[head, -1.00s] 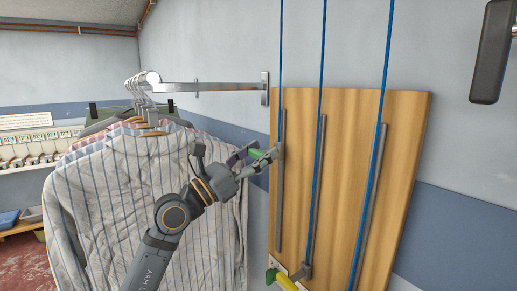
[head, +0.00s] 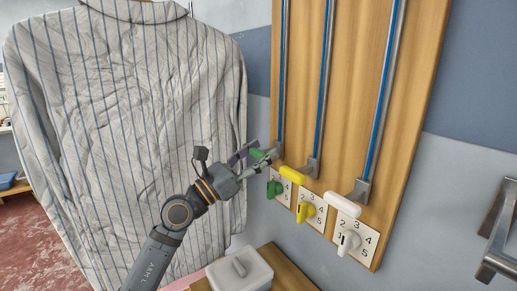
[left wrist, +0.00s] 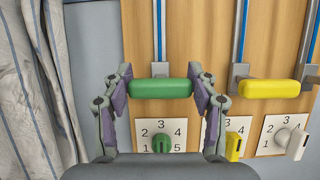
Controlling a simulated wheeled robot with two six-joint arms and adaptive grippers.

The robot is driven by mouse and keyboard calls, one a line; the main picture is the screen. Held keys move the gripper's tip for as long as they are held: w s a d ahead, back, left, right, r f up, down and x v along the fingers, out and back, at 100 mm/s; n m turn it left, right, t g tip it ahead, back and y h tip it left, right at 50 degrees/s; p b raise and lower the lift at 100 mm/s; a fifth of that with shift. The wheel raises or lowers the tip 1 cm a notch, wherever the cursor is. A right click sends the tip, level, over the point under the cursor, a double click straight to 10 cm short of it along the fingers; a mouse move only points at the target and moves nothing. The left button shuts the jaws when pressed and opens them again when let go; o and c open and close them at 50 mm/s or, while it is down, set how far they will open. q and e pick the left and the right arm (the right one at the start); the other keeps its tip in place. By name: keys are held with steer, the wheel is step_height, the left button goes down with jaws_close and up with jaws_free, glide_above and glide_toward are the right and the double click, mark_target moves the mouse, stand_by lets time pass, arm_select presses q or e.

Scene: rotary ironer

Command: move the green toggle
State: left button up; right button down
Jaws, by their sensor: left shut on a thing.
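The green toggle (left wrist: 161,88) is a rounded green bar at the foot of the left rail on the wooden board. My left gripper (left wrist: 162,92) is shut on it, one purple-padded finger at each end of the bar. In the head view the green toggle (head: 257,153) shows partly between the fingers of my left gripper (head: 258,156). A green knob (left wrist: 162,145) on a numbered plate sits just below it, pointing up near the 3. My right gripper is not in view.
A yellow toggle (head: 292,173) and a white toggle (head: 343,204) hang to the right, above a yellow knob (head: 306,211) and a white knob (head: 348,242). A striped shirt (head: 130,130) hangs close on the left. A lidded grey box (head: 240,270) stands below.

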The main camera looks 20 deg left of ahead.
mark_target(259, 151)
arm_select(q)
steer(key=shift+f, duration=0.5)
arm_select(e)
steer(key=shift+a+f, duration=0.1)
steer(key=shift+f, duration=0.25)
arm_select(q)
steer(key=shift+f, duration=0.1)
steer(key=o, duration=1.7)
steer(key=shift+r, duration=0.2)
steer(key=shift+r, duration=0.4)
step_height(259, 151, up, 9)
steer(key=shift+r, duration=0.1)
